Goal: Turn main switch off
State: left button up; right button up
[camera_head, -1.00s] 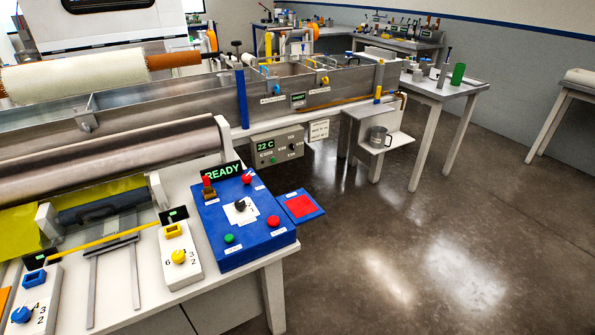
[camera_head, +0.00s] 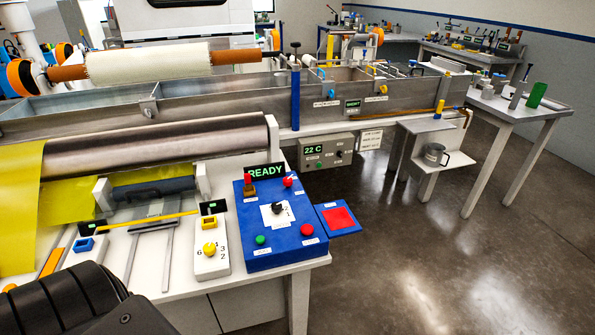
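A blue control box (camera_head: 246,222) stands on the white table near the middle of the camera_head view. On its top are a black rotary knob (camera_head: 277,208) on a white plate, a red-topped switch (camera_head: 248,181) at the back left, and a red-tipped lever (camera_head: 288,181) at the back right. A green button (camera_head: 260,240) and a red button (camera_head: 307,230) sit at its front. The labels are too small to read, so I cannot tell which control is the main switch. A display behind the box (camera_head: 265,171) reads READY. Neither gripper shows.
A black part of my arm covers the lower left corner. A white box with a yellow knob (camera_head: 210,249) stands left of the blue box. A blue pad with a red square (camera_head: 338,218) juts out at its right. Long metal bath (camera_head: 220,107) behind; open floor right.

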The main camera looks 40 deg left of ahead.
aim_at(288, 181)
jog(key=i, duration=0.9)
jog(key=u, duration=1.35)
